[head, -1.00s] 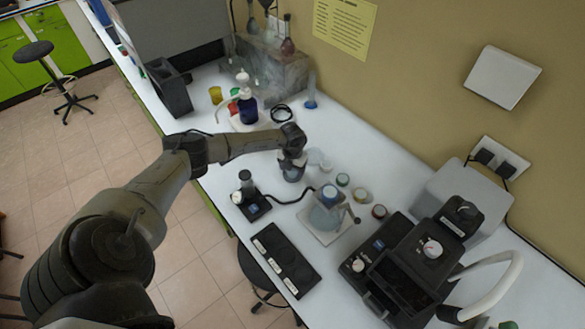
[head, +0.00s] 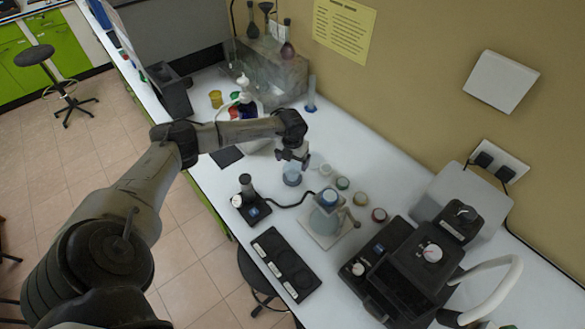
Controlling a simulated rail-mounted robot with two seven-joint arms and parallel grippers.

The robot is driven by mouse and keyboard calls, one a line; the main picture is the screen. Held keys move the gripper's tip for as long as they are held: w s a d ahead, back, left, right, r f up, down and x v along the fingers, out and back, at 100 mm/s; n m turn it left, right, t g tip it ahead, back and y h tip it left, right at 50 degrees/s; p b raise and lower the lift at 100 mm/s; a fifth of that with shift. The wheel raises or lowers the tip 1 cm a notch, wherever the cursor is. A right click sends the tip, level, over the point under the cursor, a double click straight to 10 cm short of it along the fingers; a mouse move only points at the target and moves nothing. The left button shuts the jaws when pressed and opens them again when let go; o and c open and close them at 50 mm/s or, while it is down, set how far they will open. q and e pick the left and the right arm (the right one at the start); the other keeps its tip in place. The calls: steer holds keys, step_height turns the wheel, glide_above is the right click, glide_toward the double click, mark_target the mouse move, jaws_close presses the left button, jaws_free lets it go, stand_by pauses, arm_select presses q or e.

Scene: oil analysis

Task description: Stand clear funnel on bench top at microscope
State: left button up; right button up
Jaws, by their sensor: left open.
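A clear, bluish vessel-like piece (head: 292,176), which looks like the clear funnel, stands on the white bench top (head: 350,140) just below my left gripper. Its exact shape is too small to make out. My left gripper (head: 293,162) is open, pointing down just above the piece, with no object visibly held. I cannot tell whether its fingertips touch the piece. No clear microscope can be made out; a small black device (head: 249,200) stands to the left and a larger black instrument (head: 415,265) to the right. My right gripper is not in view.
Several small lidded jars (head: 342,183) stand right of the gripper. A glass vessel (head: 326,219) on a pale plate and a black tray (head: 284,264) are nearer. A wash bottle (head: 245,95) and glass tank (head: 270,70) stand behind.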

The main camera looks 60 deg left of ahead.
arm_select(q)
steer(key=shift+r, duration=2.75)
